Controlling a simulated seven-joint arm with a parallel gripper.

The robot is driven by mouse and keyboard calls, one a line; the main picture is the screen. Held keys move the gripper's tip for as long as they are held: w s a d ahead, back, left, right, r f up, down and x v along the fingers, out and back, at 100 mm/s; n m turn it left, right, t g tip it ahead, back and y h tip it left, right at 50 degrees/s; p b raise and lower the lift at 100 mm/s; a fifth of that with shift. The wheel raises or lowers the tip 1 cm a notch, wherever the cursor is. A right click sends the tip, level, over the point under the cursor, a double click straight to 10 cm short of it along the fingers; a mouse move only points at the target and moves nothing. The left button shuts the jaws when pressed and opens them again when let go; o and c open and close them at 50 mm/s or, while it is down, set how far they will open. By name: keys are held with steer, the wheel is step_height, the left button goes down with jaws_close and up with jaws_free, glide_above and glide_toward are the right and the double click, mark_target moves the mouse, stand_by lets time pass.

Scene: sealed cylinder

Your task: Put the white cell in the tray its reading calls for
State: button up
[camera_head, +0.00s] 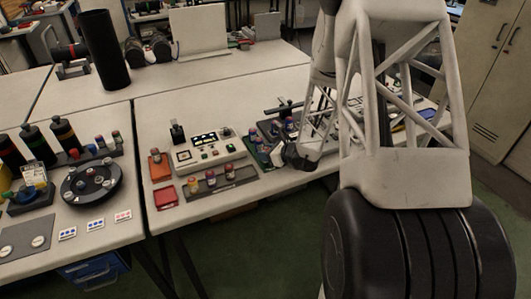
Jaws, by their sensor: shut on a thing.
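My gripper (297,158) is a small dark shape at the end of my white truss arm, low over the right part of the middle table. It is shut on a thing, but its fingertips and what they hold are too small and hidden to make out. I cannot pick out the white cell for certain. A white meter box (222,157) with a dark display stands left of my gripper. An orange tray (160,172) and a red tray (166,198) lie left of the meter. A green tray (258,150) lies between the meter and my gripper.
A grey rack (222,185) with several small cells stands in front of the meter. On the left table are a round black carousel (92,186), dark bottles (35,143) and printed cards (95,225). A tall black cylinder (104,50) stands behind. My arm hides the table's right side.

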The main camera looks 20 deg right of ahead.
steer(key=o, duration=1)
steer(key=shift+f, duration=0.1)
steer(key=shift+r, duration=0.2)
steer(key=shift+v, duration=6)
steer(key=shift+a, duration=0.1)
